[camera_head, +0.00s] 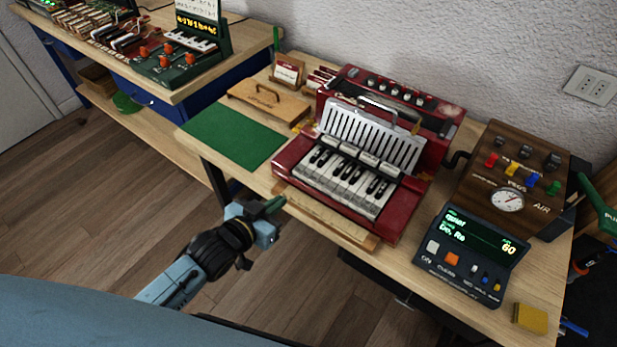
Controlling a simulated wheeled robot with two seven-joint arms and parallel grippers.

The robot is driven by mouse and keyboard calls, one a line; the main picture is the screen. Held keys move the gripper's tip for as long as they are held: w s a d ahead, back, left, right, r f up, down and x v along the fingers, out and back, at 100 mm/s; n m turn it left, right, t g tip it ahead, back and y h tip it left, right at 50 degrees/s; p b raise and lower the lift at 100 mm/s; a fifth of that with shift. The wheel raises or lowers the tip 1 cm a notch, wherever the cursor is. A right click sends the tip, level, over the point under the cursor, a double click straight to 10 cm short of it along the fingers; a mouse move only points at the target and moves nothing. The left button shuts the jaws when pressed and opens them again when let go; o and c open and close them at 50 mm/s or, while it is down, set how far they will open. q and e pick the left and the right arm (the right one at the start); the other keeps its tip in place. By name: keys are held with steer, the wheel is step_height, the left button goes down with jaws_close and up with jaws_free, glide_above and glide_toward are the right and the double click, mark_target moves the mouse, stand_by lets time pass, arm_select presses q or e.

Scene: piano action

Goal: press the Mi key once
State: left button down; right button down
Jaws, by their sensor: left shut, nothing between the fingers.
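A red keyboard instrument (287,165) stands on the wooden table, with white and black keys (345,187) facing me. The individual keys carry no labels that I can read, so I cannot tell which is Mi. My left gripper (279,203) is shut and empty, with its green fingertips just in front of the keyboard's left front corner, apart from the keys. My right gripper is not in view.
A dark console (463,263) with a green display reading "Do, Re" and "60" stands at the right. Behind it is a wooden box (547,165) with a gauge and coloured knobs. A green mat (233,133) lies left. A yellow block (530,317) sits at the right front.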

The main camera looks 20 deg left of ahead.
arm_select(q)
steer(key=shift+t+h, duration=0.4)
steer(key=r, duration=0.2)
steer(key=d+r, duration=0.1)
steer(key=r, duration=0.2)
steer(key=shift+w+d+r, duration=0.2)
steer(key=shift+d+r, duration=0.05)
steer(key=shift+r, duration=0.1)
steer(key=b, duration=0.2)
glide_above(309, 188)
step_height(309, 188, down, 5)
steer(key=shift+f, duration=0.75)
